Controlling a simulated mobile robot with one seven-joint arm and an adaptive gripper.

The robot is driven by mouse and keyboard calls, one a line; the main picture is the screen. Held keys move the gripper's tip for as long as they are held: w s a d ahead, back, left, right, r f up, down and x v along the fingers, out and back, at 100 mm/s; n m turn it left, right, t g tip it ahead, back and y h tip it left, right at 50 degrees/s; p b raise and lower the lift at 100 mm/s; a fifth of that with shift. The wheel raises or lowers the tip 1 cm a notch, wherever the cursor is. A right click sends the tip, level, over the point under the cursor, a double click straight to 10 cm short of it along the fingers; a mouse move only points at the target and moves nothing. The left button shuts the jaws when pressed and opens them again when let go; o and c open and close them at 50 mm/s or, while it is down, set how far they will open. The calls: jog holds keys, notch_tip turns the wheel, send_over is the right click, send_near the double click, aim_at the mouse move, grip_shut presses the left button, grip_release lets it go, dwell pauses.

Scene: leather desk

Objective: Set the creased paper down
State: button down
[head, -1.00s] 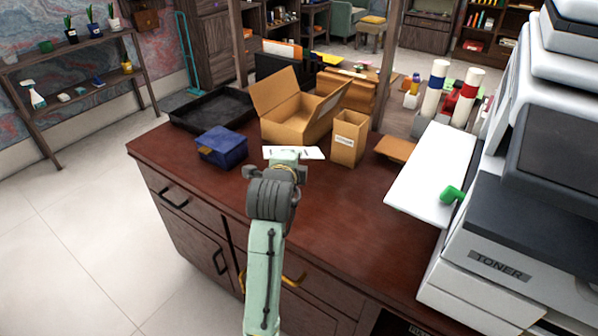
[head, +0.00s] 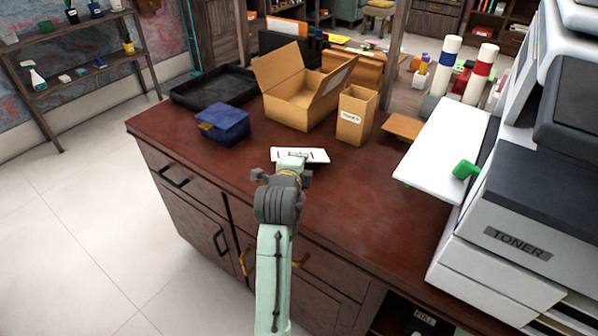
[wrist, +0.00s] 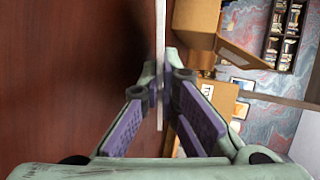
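The creased paper (head: 312,155) is a small white sheet with dark marks, just beyond my gripper (head: 291,160) over the front middle of the desk (head: 335,215). In the wrist view the paper (wrist: 160,40) shows nearly edge-on as a thin white strip between the two fingertips of my gripper (wrist: 160,78), which is shut on it. The desk's brown top (wrist: 70,80) fills the left of that view, with a dark shadow close to the sheet. Whether the sheet touches the desk cannot be told. Its creases do not show clearly.
A blue box (head: 223,124) lies to the left, and an open cardboard box (head: 300,105) and a small upright carton (head: 355,118) stand behind. A black tray (head: 212,87) is at the back left. A white panel (head: 443,150) and printer (head: 520,215) bound the right. The desk's front middle is clear.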

jog(key=shift+f, duration=0.2)
jog(key=c, duration=2)
grip_release()
jog(key=shift+o, duration=0.2)
jog(key=shift+v, duration=4)
jog(key=shift+r, duration=0.1)
